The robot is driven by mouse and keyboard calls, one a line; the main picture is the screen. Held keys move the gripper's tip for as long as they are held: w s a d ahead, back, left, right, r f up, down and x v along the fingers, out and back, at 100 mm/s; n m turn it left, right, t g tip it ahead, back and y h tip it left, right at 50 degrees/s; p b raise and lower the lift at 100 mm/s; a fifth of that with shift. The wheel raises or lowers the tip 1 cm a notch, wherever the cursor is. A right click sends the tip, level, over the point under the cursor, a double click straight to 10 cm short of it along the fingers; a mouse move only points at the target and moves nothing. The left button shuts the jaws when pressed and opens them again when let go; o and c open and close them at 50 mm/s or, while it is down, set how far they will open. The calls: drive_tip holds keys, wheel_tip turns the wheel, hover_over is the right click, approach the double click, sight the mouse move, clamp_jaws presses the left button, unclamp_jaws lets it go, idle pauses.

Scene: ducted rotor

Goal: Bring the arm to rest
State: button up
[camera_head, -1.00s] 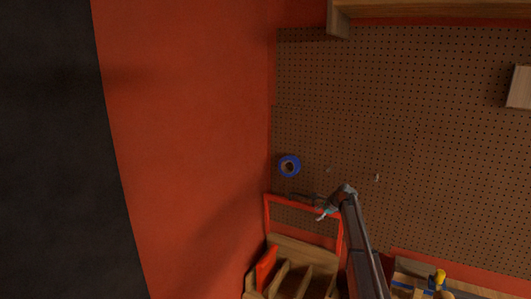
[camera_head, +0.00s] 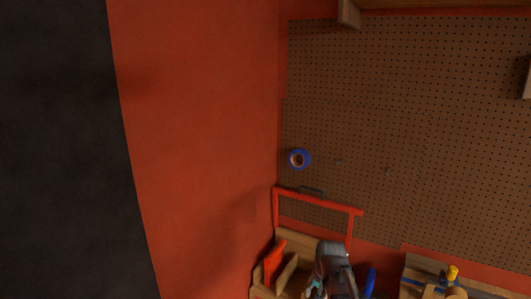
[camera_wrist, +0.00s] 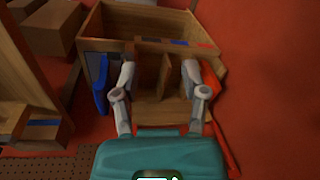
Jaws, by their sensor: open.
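My gripper (camera_wrist: 158,72) shows in the wrist view with its two grey fingers spread apart and nothing between them. In the head view my gripper (camera_head: 316,287) is low in the picture, partly cut off by the bottom edge. My dark arm link stands just above it. In the wrist view the fingers overlap a wooden bin with dividers (camera_wrist: 140,22). I cannot tell whether they touch it.
A pegboard (camera_head: 360,100) holds a roll of blue tape (camera_head: 299,159). A red frame (camera_head: 320,203) stands below it. A red item (camera_head: 274,262) and a blue item (camera_head: 370,281) flank my gripper. Brown boxes (camera_wrist: 50,27) lie at the wrist view's left.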

drive_tip(key=s+f+n+h, duration=0.1)
drive_tip(key=s+n, duration=0.2)
drive_tip(key=s, duration=0.7)
drive_tip(key=shift+n+g+b, duration=0.3)
drive_tip(key=shift+g, duration=0.1)
